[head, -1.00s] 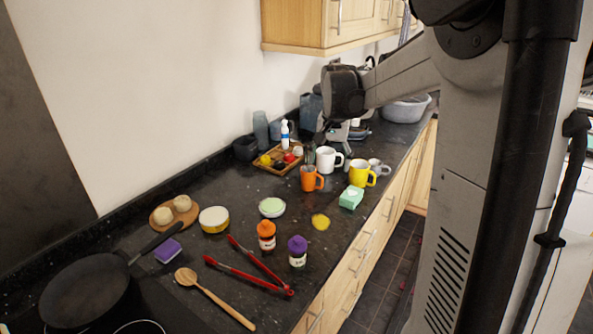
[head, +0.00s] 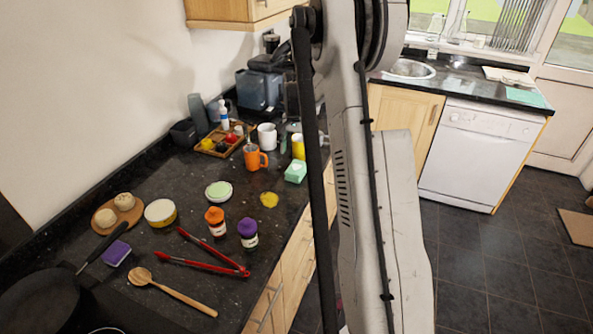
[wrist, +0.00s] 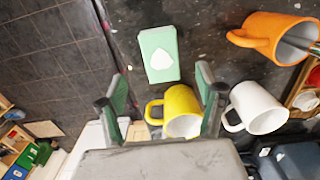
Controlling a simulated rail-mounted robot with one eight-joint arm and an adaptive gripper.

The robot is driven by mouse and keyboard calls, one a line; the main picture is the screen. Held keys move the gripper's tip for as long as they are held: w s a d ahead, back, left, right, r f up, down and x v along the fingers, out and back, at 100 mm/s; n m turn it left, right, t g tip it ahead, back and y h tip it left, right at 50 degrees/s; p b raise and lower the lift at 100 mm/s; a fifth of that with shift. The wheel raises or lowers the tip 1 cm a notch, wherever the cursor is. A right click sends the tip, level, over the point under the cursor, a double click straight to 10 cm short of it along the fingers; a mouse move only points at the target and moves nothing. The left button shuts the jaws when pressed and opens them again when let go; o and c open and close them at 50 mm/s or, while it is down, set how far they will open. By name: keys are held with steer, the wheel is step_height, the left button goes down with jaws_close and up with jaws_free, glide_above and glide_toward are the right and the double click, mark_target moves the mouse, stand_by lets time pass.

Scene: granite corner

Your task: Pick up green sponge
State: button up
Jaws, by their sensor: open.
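A mint-green block (head: 296,172) with a pale patch on top stands on the dark counter near its front edge. It is the only green sponge-like thing I see here, though I cannot tell if it is a sponge. In the wrist view the block (wrist: 159,54) lies beyond my fingertips, roughly between their lines. My gripper (wrist: 162,88) is open and empty, apart from the block. The yellow mug (wrist: 181,112) shows between and below the fingers.
An orange mug (head: 255,157) and a white mug (head: 267,136) stand close to the block. A purple sponge (head: 116,253), jars (head: 215,221) and red tongs (head: 205,255) lie nearer. Bare counter surrounds a yellow patch (head: 269,199).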

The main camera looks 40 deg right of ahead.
mark_target(296, 167)
steer(key=shift+w+d+f+p, duration=0.1)
steer(key=shift+f+p, duration=0.4)
steer(key=shift+f, duration=1.7)
steer(key=shift+w+d+f+p, duration=0.1)
steer(key=shift+f+p, duration=0.4)
steer(key=shift+f, duration=1.65)
steer(key=shift+c, duration=0.5)
steer(key=c, duration=1)
steer(key=shift+r, duration=0.1)
steer(key=shift+r, duration=0.35)
steer(key=r, duration=0.1)
steer(key=r+b, duration=0.1)
steer(key=r, duration=0.1)
steer(key=shift+a+r, duration=0.2)
steer(key=shift+r, duration=0.05)
steer(key=a+r, duration=0.2)
steer(key=a, duration=0.1)
steer(key=a+r+b, duration=0.1)
steer(key=a+r, duration=0.1)
steer(key=a, duration=0.2)
steer(key=a+r+b, duration=0.1)
steer(key=a+r, duration=0.1)
steer(key=a, duration=0.2)
steer(key=shift+w+a+r, duration=0.15)
steer(key=shift+w+r, duration=0.05)
steer(key=shift+r, duration=0.15)
